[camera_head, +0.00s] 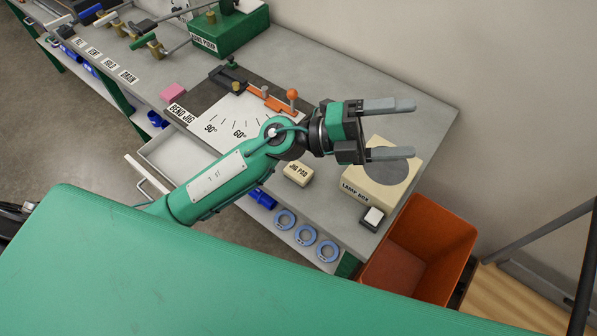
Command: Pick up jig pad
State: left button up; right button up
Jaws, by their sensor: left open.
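The jig pad (298,174) is a small cream block with "JIG PAD" on its front, lying on the grey bench near its front edge. My left gripper (402,129) is open and empty, above the bench to the upper right of the pad, with its fingers pointing right over the lamp box. My left forearm passes just to the left of the pad and hides part of the bench. My right gripper is not in the picture.
The cream lamp box (368,190) stands right of the pad, with a small dark switch block (372,218) in front. The bend jig (200,108) is behind my arm. An open drawer (172,153) juts out at the front. An orange bin (432,234) stands beyond the bench's right end.

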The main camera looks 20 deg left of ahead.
pick_arm(q)
notch_tip(320, 180, down, 6)
jog(key=s+d+m+g+y, duration=0.1)
jog(key=s+m+g+y, duration=0.1)
jog(key=m+g+y, duration=0.25)
jog(key=m+t+y+p, duration=0.1)
jog(key=m+y+p, duration=0.15)
jog(key=y, duration=1.45)
send_over(298, 170)
jog(key=shift+n, duration=0.5)
notch_tip(298, 170, down, 19)
jog(key=shift+s+d+r, duration=0.1)
jog(key=shift+f+p, duration=0.45)
jog(key=shift+p, duration=0.1)
notch_tip(298, 170, down, 4)
jog(key=shift+f+p, duration=0.1)
jog(key=shift+p, duration=1.05)
jog(key=shift+f, duration=0.3)
jog(key=c, duration=1.1)
